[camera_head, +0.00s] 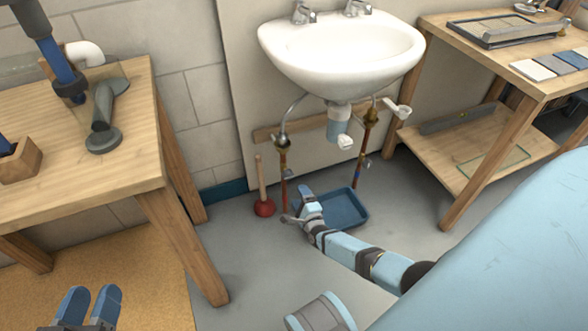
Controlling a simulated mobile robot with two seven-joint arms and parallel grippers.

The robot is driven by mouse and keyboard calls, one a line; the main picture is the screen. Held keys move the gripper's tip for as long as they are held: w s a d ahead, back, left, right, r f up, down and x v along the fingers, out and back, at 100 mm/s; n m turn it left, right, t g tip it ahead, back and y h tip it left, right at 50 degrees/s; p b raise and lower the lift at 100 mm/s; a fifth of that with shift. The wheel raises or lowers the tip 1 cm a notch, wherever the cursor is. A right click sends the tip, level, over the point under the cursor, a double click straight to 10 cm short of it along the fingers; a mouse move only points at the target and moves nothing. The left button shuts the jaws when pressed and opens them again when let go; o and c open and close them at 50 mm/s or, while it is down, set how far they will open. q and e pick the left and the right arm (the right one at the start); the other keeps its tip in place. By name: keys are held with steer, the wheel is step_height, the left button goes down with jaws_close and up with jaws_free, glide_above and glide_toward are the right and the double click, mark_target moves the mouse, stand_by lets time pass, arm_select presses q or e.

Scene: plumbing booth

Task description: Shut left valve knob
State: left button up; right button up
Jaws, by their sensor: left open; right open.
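The white sink (341,50) hangs on the back panel with a supply pipe on each side below it. The left valve (283,142), a small brass and grey fitting, sits on the left copper pipe (285,190); its exact knob position is too small to tell. My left gripper (90,303) is at the bottom left, open and empty, far from the valve. My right gripper (300,207) reaches in below the sink, low near the foot of the left pipe and below the left valve. It is open, with nothing visible between its fingers.
A blue tray (345,212) lies on the floor behind my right gripper. A red plunger (264,207) stands left of the left pipe. The right valve (374,112) has a pale handle. A wooden workbench (60,185) stands left, a shelved table (480,170) right.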

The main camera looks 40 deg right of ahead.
steer(key=shift+p+v, duration=0.4)
steer(key=shift+v, duration=1.4)
